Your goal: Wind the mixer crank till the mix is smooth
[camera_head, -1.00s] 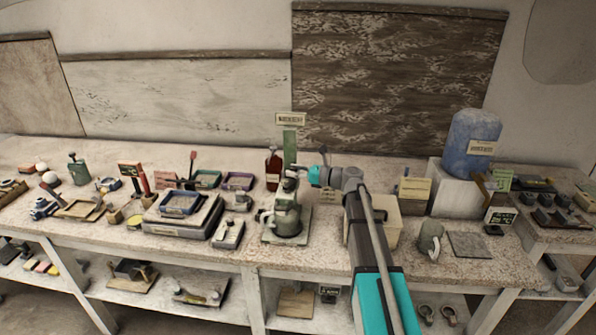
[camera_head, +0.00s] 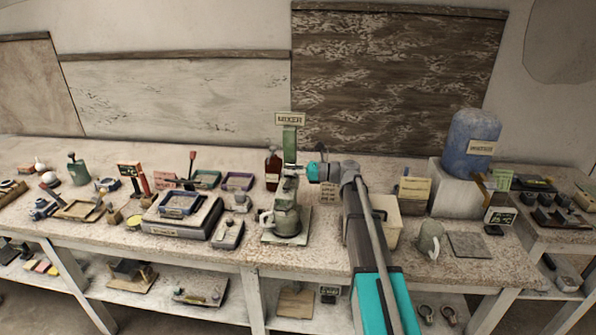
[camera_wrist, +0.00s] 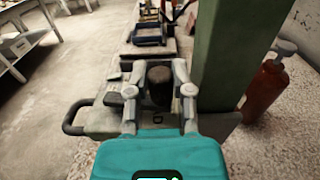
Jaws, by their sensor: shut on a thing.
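The mixer (camera_head: 287,218) is a grey-green pot with a side handle on a flat base, with a green post (camera_head: 290,145) behind it bearing a "MIXER" sign (camera_head: 290,119). My gripper (camera_head: 296,171) is at the top of the mixer, in front of the post. In the wrist view, my gripper (camera_wrist: 158,90) is shut on the dark upright crank knob (camera_wrist: 160,85), with one finger on each side. The green post (camera_wrist: 222,60) stands close to the right of the fingers. The mix inside the pot is hidden.
A red-brown bottle (camera_head: 272,170) stands behind the mixer; it also shows in the wrist view (camera_wrist: 268,88). A cream box (camera_head: 386,222) is beside my forearm. A blue tray (camera_head: 180,203) on a dark block lies to the left. A grey-green mug (camera_head: 430,240) stands to the right.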

